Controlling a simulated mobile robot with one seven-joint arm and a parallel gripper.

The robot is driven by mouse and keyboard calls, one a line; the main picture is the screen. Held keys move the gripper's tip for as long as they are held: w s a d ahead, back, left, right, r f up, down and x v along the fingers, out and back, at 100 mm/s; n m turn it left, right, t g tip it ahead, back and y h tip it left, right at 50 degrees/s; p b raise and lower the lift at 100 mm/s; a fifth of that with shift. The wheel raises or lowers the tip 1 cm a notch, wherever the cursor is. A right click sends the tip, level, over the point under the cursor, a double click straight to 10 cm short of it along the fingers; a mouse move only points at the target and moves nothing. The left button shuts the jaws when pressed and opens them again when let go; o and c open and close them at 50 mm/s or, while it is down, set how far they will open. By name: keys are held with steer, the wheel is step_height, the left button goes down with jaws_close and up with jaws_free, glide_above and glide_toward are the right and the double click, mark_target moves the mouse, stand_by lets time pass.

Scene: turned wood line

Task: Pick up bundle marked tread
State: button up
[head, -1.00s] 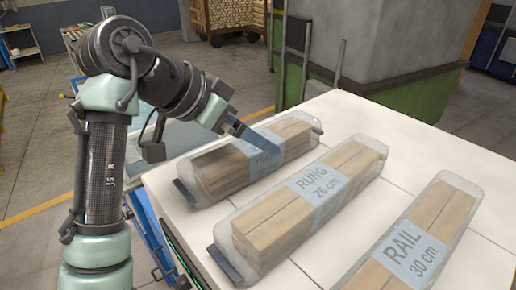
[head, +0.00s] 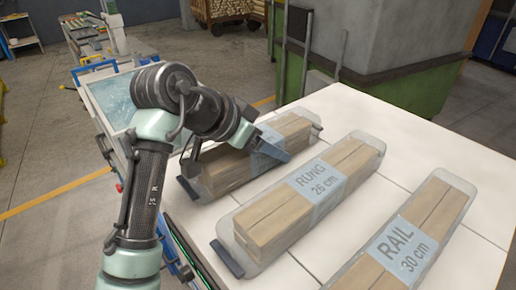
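Three clear-wrapped bundles of wooden pieces lie side by side on a white table (head: 452,160). The rear-left bundle (head: 225,168) has a blue label band, mostly covered by my gripper, so its word cannot be read now. The middle bundle (head: 262,222) reads RUNG 26 cm. The front-right bundle (head: 440,206) reads RAIL 30 cm. My gripper (head: 276,154) points down at the middle of the rear-left bundle, over its label. Its fingers are seen side-on; whether they are open, or touching the bundle, cannot be told.
The table's left edge runs beside my arm. A blue-framed machine or cart with a pale top (head: 118,98) stands left of the table. A green and grey bin (head: 385,50) stands behind it. A slatted cart of wood (head: 225,12) is farther back.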

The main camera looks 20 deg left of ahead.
jaws_close()
steer(key=shift+r, duration=0.1)
steer(key=shift+r, duration=0.1)
